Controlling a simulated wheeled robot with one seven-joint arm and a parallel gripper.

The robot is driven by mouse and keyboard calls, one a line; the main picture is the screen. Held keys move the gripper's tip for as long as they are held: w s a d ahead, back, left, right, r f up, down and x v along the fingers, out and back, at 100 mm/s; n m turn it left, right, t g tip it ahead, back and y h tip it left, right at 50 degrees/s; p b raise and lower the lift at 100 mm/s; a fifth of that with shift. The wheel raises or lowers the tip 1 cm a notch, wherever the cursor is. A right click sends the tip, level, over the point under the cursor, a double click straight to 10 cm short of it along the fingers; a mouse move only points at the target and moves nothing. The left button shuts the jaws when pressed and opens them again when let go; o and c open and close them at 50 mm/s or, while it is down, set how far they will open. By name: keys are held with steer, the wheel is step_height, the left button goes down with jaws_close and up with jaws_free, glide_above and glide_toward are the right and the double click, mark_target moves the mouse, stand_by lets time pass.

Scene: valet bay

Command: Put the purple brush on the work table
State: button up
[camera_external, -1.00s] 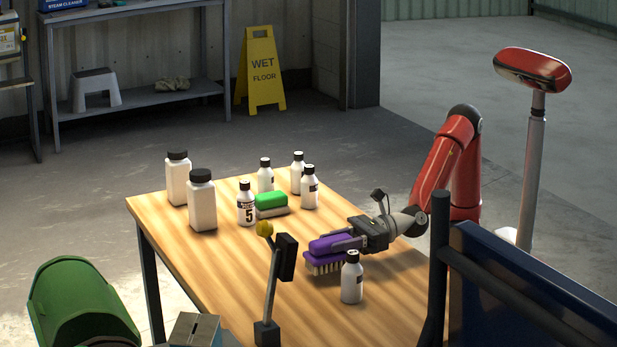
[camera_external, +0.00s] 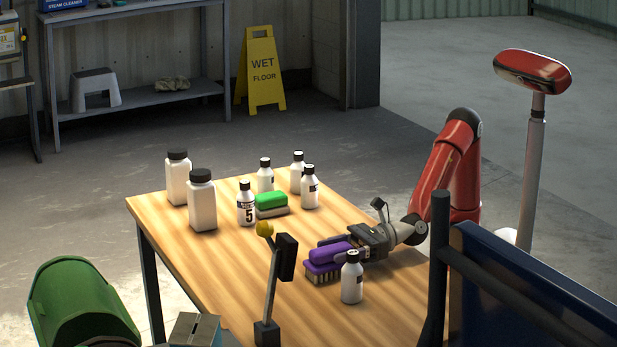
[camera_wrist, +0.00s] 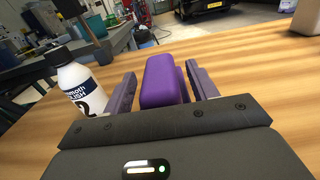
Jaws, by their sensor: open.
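The purple brush (camera_external: 326,262) rests bristles down on the wooden work table (camera_external: 190,262), near its right side in the external view. Its purple handle (camera_wrist: 162,80) shows between my fingers in the wrist view, with gaps on both sides. My gripper (camera_external: 332,248) is open and low over the table, its fingers on either side of the handle. The far part of the brush is hidden by the handle in the wrist view.
A white bottle (camera_external: 352,283) stands close beside the brush; it also shows left of my fingers in the wrist view (camera_wrist: 76,80). A green brush (camera_external: 271,203) and several white bottles stand farther back. The table's front left area is clear.

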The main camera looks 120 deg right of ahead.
steer(key=shift+r, duration=0.2)
steer(key=shift+o, duration=0.4)
steer(key=s, duration=1.2)
steer(key=shift+f+b, duration=0.1)
steer(key=shift+b, duration=0.3)
steer(key=w, duration=0.2)
steer(key=w+p, duration=0.1)
steer(key=shift+d+r, duration=0.2)
steer(key=shift+d, duration=0.05)
steer(key=w, duration=0.2)
steer(key=w+p, duration=0.1)
steer(key=w, duration=0.5)
steer(key=shift+a+f, duration=0.1)
steer(key=shift+a, duration=0.15)
steer(key=c, duration=1.2)
